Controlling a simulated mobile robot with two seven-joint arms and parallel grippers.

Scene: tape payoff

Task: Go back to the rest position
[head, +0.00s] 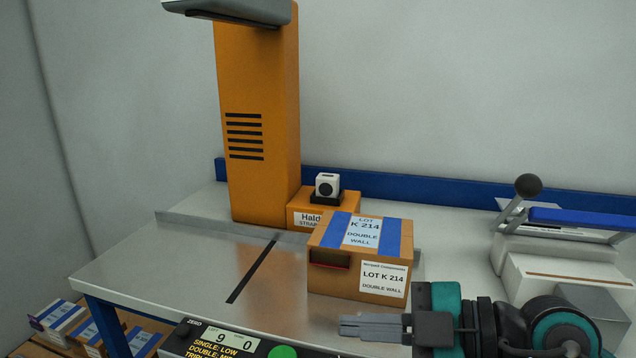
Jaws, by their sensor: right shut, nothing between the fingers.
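My right gripper (372,326) comes in from the lower right, over the front of the bench. Its grey fingers point left and are together with nothing between them. It is in front of a cardboard box (325,252) with blue tape bands and labels reading "LOT K 214 DOUBLE WALL". I cannot tell whether the fingers touch anything. My left gripper is not in view.
An orange strapping machine (262,110) stands behind the box. A control panel (215,342) with a green button is at the front edge. A lever device (540,215) is at right. Several boxes (70,325) are low at left. The metal bench top (190,265) is clear left of the box.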

